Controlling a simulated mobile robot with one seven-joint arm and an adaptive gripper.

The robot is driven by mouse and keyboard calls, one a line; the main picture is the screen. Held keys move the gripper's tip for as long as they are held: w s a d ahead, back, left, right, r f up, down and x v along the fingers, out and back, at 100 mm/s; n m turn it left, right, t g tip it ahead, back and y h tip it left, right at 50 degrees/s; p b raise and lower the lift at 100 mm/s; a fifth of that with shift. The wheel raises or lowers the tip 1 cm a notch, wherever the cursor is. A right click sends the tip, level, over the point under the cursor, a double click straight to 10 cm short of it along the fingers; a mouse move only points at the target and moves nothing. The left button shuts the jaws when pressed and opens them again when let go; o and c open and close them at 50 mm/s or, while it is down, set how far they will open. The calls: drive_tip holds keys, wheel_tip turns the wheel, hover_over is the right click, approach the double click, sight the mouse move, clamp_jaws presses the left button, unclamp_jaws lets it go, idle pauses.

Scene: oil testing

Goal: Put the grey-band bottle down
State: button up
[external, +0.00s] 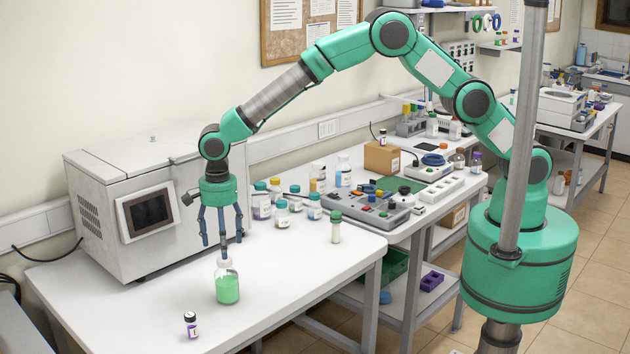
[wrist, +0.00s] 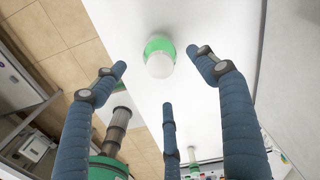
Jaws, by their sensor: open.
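A bottle with green contents and a pale, whitish top (external: 228,286) stands upright on the white table near its front middle. I take it as the grey-band bottle, but a grey band is not clearly visible. In the wrist view its white top and green body (wrist: 159,57) show beyond the fingers, over the white surface. My gripper (external: 222,245) points down just above and behind the bottle, its blue fingers spread. In the wrist view the open gripper (wrist: 163,75) has nothing between its fingers.
A green-capped vial (external: 336,227) stands at the right. Several capped bottles (external: 282,212) stand behind my gripper. A large white machine (external: 150,205) fills the back left. The table right of the green bottle is clear.

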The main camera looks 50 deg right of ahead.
drive_tip(key=w+d+r+n+t, duration=0.1)
drive_tip(key=w+d+r, duration=0.1)
drive_tip(key=d+r, duration=0.7)
drive_tip(key=w+d+r+n, duration=0.2)
drive_tip(key=w+d+r, duration=0.1)
drive_tip(key=d+r, duration=0.6)
drive_tip(key=s+d+r+n+t+y, duration=0.1)
drive_tip(key=s+d+r, duration=0.1)
drive_tip(key=d+r, duration=0.55)
drive_tip(key=s+d+r+n, duration=0.2)
drive_tip(key=d+r, duration=0.2)
drive_tip(key=d, duration=0.7)
drive_tip(key=s+d+r+n+t, duration=0.1)
drive_tip(key=s+d+r+n, duration=0.15)
drive_tip(key=s+d, duration=0.45)
drive_tip(key=s+d+r+n+t, duration=0.1)
drive_tip(key=s+d+r, duration=0.3)
drive_tip(key=d, duration=0.6)
drive_tip(key=s+d+f+n, duration=0.1)
drive_tip(key=s+d, duration=0.4)
drive_tip(key=s, duration=0.3)
drive_tip(key=s+d+f+n+t+h, duration=0.1)
drive_tip(key=s+d+n, duration=0.1)
drive_tip(key=s+d, duration=0.4)
drive_tip(key=shift+s+d+f+t, duration=0.25)
drive_tip(key=shift+s+f+t, duration=0.1)
drive_tip(key=shift+s, duration=0.8)
